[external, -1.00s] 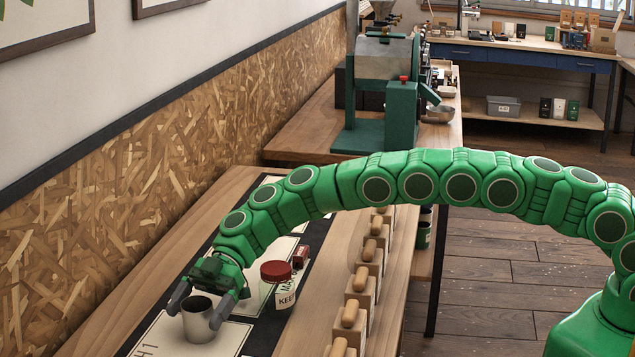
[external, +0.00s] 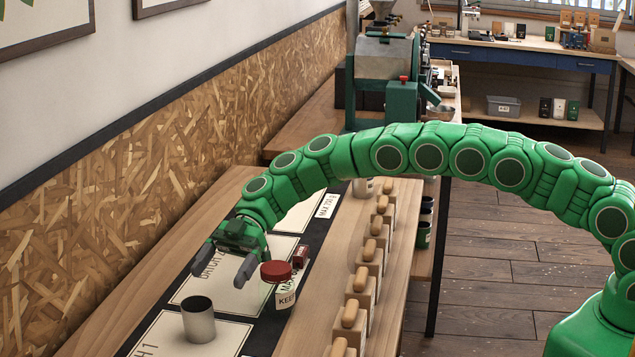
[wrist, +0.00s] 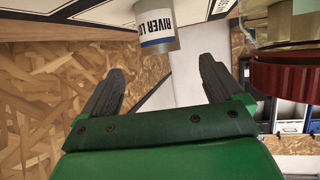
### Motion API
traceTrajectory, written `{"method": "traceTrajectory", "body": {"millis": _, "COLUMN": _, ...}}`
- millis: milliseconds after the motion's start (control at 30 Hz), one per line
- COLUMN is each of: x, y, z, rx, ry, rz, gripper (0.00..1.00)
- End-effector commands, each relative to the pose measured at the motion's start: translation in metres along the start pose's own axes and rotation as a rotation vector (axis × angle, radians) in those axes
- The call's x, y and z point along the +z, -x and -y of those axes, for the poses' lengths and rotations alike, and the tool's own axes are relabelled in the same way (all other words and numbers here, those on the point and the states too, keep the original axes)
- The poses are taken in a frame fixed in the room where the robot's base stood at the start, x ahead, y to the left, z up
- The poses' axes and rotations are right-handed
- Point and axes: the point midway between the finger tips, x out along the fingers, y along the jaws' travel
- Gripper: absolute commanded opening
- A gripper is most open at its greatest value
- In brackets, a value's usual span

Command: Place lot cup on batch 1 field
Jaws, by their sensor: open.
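The lot cup (external: 198,322), a plain grey cylinder, stands upright on the pale batch 1 field (external: 160,336), whose lettering is partly cut off by the picture's lower edge. In the wrist view the cup (wrist: 157,25) carries a label reading "RIVER LO…" and shows beyond the fingertips. My gripper (external: 218,273) is open and empty, above and behind the cup, over the batch 2 field (external: 235,296). Both fingers are clear of the cup. The wrist view also shows my gripper (wrist: 161,68) with its fingers spread and nothing between them.
A jar with a red lid (external: 276,271) and a KEEP label stands close to the right of my gripper. Several wooden blocks with rounded tops (external: 359,282) line the right side. The OSB-clad wall (external: 110,210) bounds the left.

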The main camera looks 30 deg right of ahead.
Motion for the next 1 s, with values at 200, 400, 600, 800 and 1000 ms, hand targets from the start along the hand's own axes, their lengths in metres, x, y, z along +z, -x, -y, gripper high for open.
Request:
{"method": "traceTrajectory", "body": {"millis": 200, "x": -0.001, "y": 0.018, "z": 0.000, "rx": -0.002, "ry": 0.001, "rz": 0.000, "gripper": 0.94}}
{"method": "traceTrajectory", "body": {"millis": 400, "x": 0.000, "y": 0.021, "z": 0.000, "rx": -0.002, "ry": 0.001, "rz": 0.000, "gripper": 0.94}}
{"method": "traceTrajectory", "body": {"millis": 600, "x": -0.003, "y": 0.024, "z": -0.003, "rx": 0.014, "ry": 0.003, "rz": -0.003, "gripper": 0.94}}
{"method": "traceTrajectory", "body": {"millis": 800, "x": -0.025, "y": 0.056, "z": -0.028, "rx": 0.141, "ry": 0.022, "rz": -0.025, "gripper": 0.94}}
{"method": "traceTrajectory", "body": {"millis": 1000, "x": -0.063, "y": 0.125, "z": -0.068, "rx": 0.388, "ry": 0.045, "rz": -0.048, "gripper": 0.94}}
